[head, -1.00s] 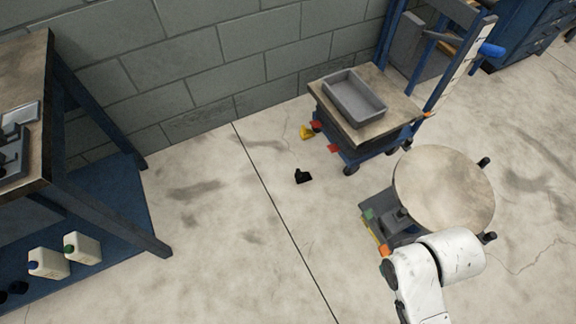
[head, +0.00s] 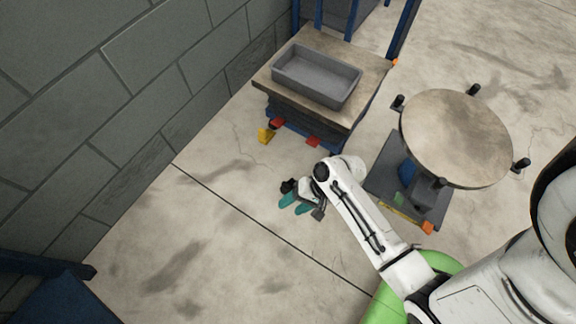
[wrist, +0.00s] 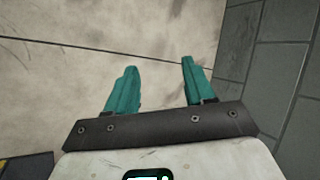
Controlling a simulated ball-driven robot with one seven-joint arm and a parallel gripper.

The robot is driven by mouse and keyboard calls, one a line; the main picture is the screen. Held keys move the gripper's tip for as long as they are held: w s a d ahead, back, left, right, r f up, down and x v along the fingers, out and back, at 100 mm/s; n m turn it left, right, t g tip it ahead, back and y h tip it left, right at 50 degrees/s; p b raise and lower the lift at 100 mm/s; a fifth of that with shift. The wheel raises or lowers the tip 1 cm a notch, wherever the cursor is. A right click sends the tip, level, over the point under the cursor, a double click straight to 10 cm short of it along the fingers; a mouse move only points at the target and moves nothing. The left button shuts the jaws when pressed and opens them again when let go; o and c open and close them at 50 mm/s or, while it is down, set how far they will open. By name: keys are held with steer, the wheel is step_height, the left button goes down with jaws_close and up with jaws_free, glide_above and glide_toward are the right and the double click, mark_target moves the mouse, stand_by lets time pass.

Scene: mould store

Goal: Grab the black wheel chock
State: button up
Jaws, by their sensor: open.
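The black wheel chock (head: 288,186) is a small dark shape on the concrete floor in the head view, in front of the trolley with the grey bin. My gripper (head: 291,206) is beside it in the picture, partly overlapping it, with two teal fingers. The height of the fingers over the floor and any contact with the chock are unclear. In the wrist view my gripper (wrist: 159,66) is open, with only bare floor between its fingers. The chock cannot be made out in that view.
A trolley (head: 378,72) carries a grey bin (head: 345,101). A yellow chock-like piece (head: 265,135) lies by its wheel. A round-topped stand (head: 455,135) is right of my arm. A block wall (head: 90,110) runs along the left. Floor between is clear.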

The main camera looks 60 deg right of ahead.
steer(key=w+d+f+m+t+b, duration=0.25)
steer(key=f+m+b, duration=0.3)
steer(key=f, duration=0.35)
steer(key=w+d+f+m+t+b, duration=0.2)
steer(key=f+m+t+b, duration=0.1)
steer(key=f+m+b, duration=0.4)
steer(key=m+t+h+b, duration=0.3)
steer(key=m+h+b, duration=0.35)
steer(key=m, duration=0.55)
glide_toward(289, 187)
steer(key=w+f, duration=0.1)
steer(key=shift+m+h, duration=0.25)
steer(key=shift+h, duration=0.1)
steer(key=shift+r+b+x, duration=0.15)
steer(key=shift+b+x, duration=1.15)
steer(key=shift+x, duration=1.4)
steer(key=shift+r+b+x, duration=0.1)
steer(key=shift+b+x, duration=1.2)
steer(key=shift+x, duration=1.35)
steer(key=shift+w+a, duration=0.1)
steer(key=shift+a, duration=0.05)
steer(key=shift+c, duration=0.3)
jaws_close()
